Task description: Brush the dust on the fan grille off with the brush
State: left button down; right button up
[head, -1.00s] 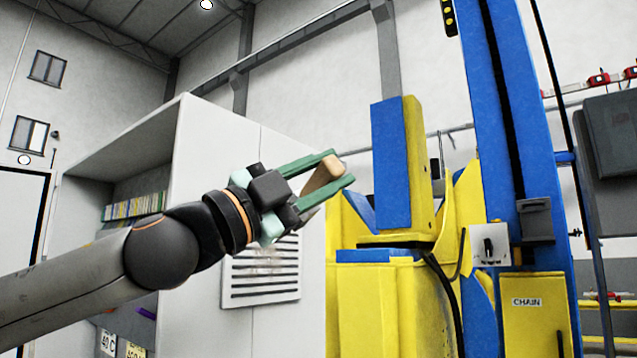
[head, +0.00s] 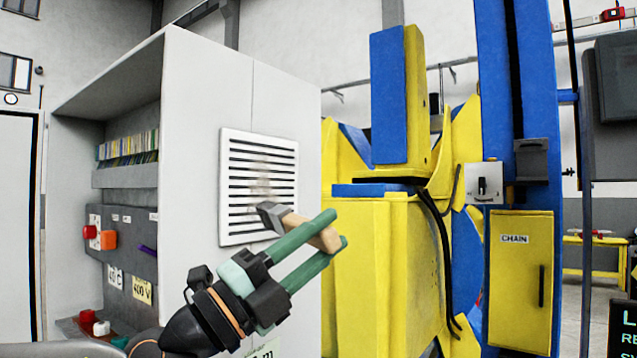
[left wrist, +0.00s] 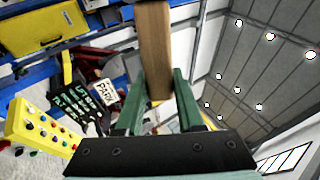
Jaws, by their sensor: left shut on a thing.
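The fan grille (head: 240,185) is a white slatted panel on the side of a light grey cabinet. A brownish-grey dust patch (head: 261,186) lies on its slats, right of the middle. My left gripper (head: 333,230) is shut on the wooden handle of the brush (head: 318,232). The brush's grey head points left, in front of the grille's lower right part; I cannot tell whether it touches. In the left wrist view the brush handle (left wrist: 154,45) stands between the green fingers. My right gripper is not in view.
The grey cabinet (head: 200,80) has an open bay at its left with binders (head: 128,148) and switches. A yellow and blue positioner (head: 380,260) stands close to its right. A yellow box marked CHAIN (head: 520,270) hangs further right.

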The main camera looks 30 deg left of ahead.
aim_at(286, 230)
pick_arm(q)
jog(key=shift+s+d+f+m+h, duration=0.25)
jog(key=shift+s+f+m+h, duration=0.05)
jog(key=shift+s+f+m, duration=0.1)
jog(key=shift+a+b, duration=0.3)
jog(key=shift+a, duration=0.3)
jog(key=a+b, duration=0.1)
jog(key=b, duration=0.1)
jog(key=a+b, duration=0.1)
jog(key=a, duration=0.1)
jog(key=a+b, duration=0.1)
jog(key=b, duration=0.1)
jog(key=shift+w+a+b, duration=0.25)
jog(key=shift+b, duration=0.05)
jog(key=shift+w+a+b, duration=0.1)
jog(key=shift+a+b, duration=0.85)
jog(key=shift+a, duration=0.5)
